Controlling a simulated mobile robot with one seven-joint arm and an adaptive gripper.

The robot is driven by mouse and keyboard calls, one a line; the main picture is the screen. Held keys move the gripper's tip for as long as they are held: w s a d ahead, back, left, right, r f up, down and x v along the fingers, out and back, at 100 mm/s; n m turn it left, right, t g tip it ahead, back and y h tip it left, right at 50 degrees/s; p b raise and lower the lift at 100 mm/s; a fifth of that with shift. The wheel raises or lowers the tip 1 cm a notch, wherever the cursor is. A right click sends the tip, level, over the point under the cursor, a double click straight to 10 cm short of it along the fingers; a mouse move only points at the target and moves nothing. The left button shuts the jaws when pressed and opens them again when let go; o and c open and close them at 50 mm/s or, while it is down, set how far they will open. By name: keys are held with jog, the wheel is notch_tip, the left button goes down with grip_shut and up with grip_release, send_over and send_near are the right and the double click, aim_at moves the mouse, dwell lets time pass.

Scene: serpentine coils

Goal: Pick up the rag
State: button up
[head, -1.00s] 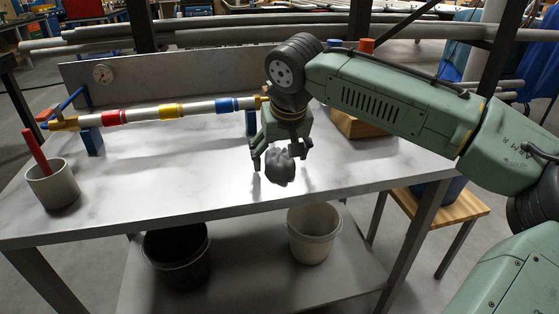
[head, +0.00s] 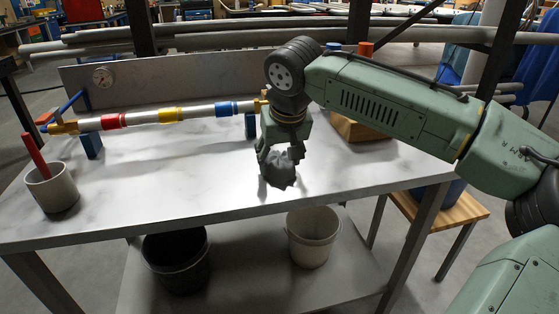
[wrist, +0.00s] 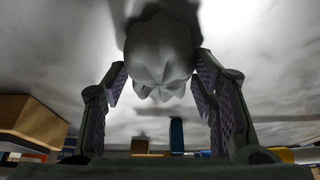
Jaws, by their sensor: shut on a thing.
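The rag (head: 279,168) is a crumpled dark grey bundle at the front middle of the metal table. My gripper (head: 280,155) points down over it with a finger on each side. In the wrist view the rag (wrist: 160,55) sits between the two padded fingers, and the gripper is shut on it. The rag's lower edge is at or just above the tabletop; I cannot tell which.
The metal table (head: 140,185) is clear around the rag. A pipe with coloured bands (head: 170,115) runs along its back left on blue supports. A cup with a red-handled tool (head: 52,188) stands at the left. A wooden block (head: 355,128) is behind my arm. Two buckets are below.

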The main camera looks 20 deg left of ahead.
aim_at(278, 154)
jog(key=shift+r, duration=0.55)
notch_tip(278, 154, up, 2)
jog(key=shift+r, duration=0.15)
jog(key=s+d+b, duration=0.1)
jog(key=s, duration=0.7)
jog(key=s+d+r+b, duration=0.1)
jog(key=s+b, duration=0.1)
jog(key=s, duration=0.5)
jog(key=shift+s+d+r, duration=0.25)
jog(key=shift+s+d, duration=0.1)
jog(key=shift+s, duration=0.05)
jog(key=o, duration=0.6)
jog(key=c, duration=0.5)
